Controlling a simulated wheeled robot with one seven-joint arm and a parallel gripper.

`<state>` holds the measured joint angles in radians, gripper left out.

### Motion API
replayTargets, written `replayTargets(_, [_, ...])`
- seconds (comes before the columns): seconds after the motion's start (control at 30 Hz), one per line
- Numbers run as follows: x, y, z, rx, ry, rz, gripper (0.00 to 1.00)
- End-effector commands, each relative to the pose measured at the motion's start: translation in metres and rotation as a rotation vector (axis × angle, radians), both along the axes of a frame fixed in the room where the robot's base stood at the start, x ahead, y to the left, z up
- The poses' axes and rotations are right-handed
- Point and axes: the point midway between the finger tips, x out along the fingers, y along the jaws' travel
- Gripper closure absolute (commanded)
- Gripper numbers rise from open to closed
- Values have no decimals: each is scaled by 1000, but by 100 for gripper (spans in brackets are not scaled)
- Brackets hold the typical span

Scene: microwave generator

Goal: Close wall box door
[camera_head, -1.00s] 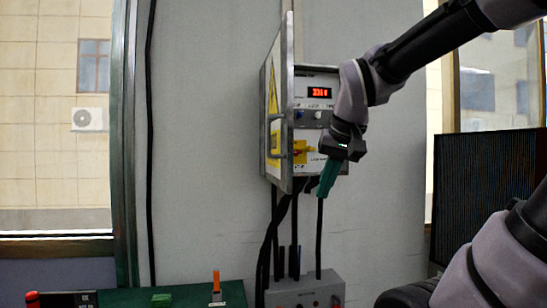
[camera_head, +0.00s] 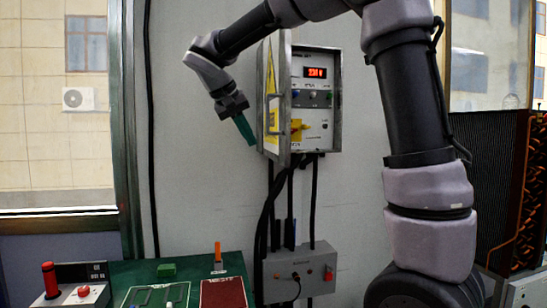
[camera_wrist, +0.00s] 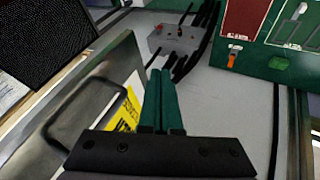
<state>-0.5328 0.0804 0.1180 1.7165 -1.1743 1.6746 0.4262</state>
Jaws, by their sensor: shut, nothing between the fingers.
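The wall box (camera_head: 316,98) hangs on the grey wall with its front panel, red display and yellow switch in sight. Its door (camera_head: 271,95) stands open on the left side of the box, sticking out from the wall, with a yellow label and a handle (camera_head: 283,135). My gripper (camera_head: 246,131) is left of the door, on its outer side, pointing down with its green fingers closed and empty. In the wrist view the fingers (camera_wrist: 164,98) are together, and the door (camera_wrist: 92,120) with its handle (camera_wrist: 62,120) is to their left. I cannot tell whether they touch the door.
A grey box (camera_head: 300,272) with dark cables is below the wall box. A green table (camera_head: 190,268) at the lower left holds a red-buttoned control unit (camera_head: 78,290) and an orange-handled item (camera_head: 217,254). The wall left of my gripper is clear.

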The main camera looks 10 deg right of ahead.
Motion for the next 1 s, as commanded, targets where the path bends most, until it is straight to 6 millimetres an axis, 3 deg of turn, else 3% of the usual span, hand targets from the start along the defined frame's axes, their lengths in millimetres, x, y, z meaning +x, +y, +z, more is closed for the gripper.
replayTargets(0.33, [26,-37,-60,-1,4,-2,100])
replayTargets(0.6, [25,-71,-58,1,0,-1,100])
replayTargets(1.0, [25,-76,-58,1,1,1,100])
